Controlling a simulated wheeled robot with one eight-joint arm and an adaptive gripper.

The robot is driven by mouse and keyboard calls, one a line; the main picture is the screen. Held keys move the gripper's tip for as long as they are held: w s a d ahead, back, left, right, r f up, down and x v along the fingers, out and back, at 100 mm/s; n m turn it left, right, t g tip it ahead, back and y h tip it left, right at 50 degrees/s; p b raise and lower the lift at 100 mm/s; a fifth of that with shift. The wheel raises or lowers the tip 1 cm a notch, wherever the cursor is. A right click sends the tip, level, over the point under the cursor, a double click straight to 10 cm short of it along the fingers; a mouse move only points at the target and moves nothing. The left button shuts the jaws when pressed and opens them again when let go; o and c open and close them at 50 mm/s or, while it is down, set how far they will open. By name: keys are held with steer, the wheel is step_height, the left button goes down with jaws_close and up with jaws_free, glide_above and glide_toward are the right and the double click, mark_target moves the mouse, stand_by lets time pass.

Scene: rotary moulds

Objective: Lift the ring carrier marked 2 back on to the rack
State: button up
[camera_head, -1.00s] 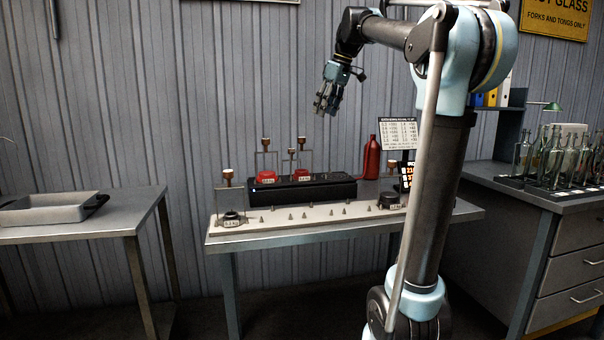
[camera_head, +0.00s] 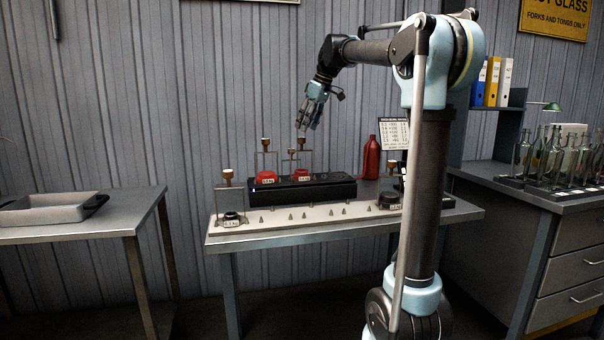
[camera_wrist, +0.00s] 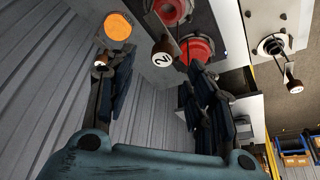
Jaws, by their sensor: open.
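The ring carrier marked 2 shows in the wrist view as a brown knob (camera_wrist: 162,52) with a white cap bearing a 2. It sits near the tip of the right finger, by two red rings (camera_wrist: 197,49). My gripper (camera_wrist: 148,68) is open, with nothing between its fingers. In the head view my gripper (camera_head: 304,124) hangs above two upright carriers with red bodies, one left (camera_head: 266,177) and one right (camera_head: 302,174), on a long black block (camera_head: 330,188). Numbers are unreadable there. The pale rack (camera_head: 270,227) with small pegs lies in front of the block.
Carriers with dark bodies stand at the rack's left (camera_head: 232,218) and right (camera_head: 390,200) ends. A red bottle (camera_head: 371,160) and a printed sign (camera_head: 394,134) stand behind. A grey tray (camera_head: 50,208) lies on the left table. Glass bottles (camera_head: 550,155) crowd the right bench.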

mark_target(301, 139)
steer(key=shift+x, duration=3.55)
steer(key=shift+s, duration=0.1)
jaws_close()
